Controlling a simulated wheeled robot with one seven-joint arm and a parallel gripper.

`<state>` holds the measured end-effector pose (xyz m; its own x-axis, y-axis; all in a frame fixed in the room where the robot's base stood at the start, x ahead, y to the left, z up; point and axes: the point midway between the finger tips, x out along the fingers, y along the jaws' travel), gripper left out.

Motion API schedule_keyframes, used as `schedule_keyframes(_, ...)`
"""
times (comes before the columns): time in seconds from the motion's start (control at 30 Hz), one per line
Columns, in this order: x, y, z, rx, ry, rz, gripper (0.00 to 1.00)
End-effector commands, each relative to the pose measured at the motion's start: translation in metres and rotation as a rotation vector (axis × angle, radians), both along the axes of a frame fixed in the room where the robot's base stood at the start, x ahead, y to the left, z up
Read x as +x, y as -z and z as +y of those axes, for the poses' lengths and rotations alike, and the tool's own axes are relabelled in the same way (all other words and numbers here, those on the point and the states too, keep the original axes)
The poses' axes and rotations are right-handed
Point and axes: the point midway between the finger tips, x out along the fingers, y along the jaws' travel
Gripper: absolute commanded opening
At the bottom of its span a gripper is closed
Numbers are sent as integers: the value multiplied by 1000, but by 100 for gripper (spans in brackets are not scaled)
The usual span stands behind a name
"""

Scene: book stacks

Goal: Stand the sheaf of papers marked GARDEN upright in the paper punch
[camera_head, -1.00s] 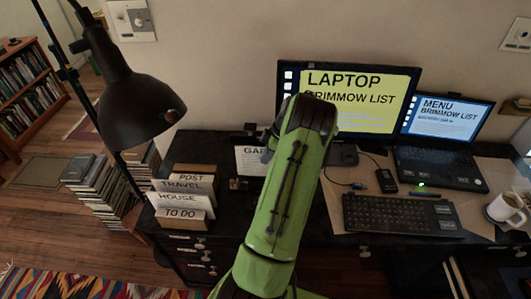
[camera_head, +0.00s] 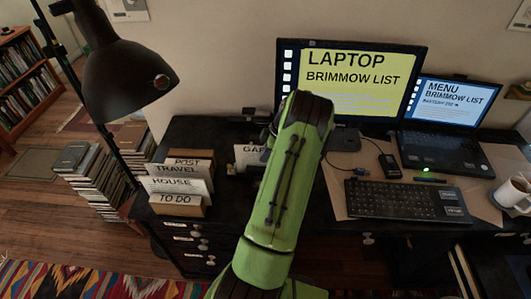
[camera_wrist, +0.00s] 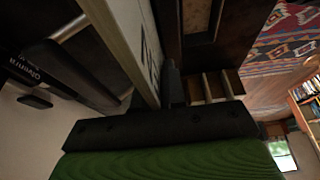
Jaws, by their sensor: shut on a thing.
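The white sheaf (camera_head: 250,157) shows in the head view just left of my green arm. Its top line reads "GA", and the rest is hidden by the arm. My gripper is hidden behind the arm in the head view. In the wrist view my gripper (camera_wrist: 150,92) is shut on the pale sheaf (camera_wrist: 125,32), which runs up from between the fingers with dark letters on its right face. I cannot clearly make out the paper punch. Whether the sheaf's lower edge touches anything is hidden.
A wooden sorter (camera_head: 195,211) with POST, TRAVEL, HOUSE and TO DO cards stands left of the sheaf. A black lamp (camera_head: 125,75) hangs over the left. A monitor (camera_head: 345,85), laptop (camera_head: 440,155), keyboard (camera_head: 407,201) and mug (camera_head: 512,194) fill the right side.

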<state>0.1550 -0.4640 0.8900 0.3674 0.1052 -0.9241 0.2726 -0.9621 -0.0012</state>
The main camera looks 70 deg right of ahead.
Motion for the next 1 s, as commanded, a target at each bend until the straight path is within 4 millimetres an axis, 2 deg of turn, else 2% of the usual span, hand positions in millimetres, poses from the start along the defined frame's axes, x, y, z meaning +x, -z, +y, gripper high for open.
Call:
schedule_keyframes(0.43,0,0,0,-1,-1,0,0)
schedule_keyframes(0.47,0,0,0,-1,-1,0,15)
schedule_keyframes(0.63,0,0,0,-1,-1,0,40)
schedule_keyframes(0.9,0,-1,0,-1,-1,0,40)
schedule_keyframes(1.0,-4,-11,-2,-4,1,-1,40)
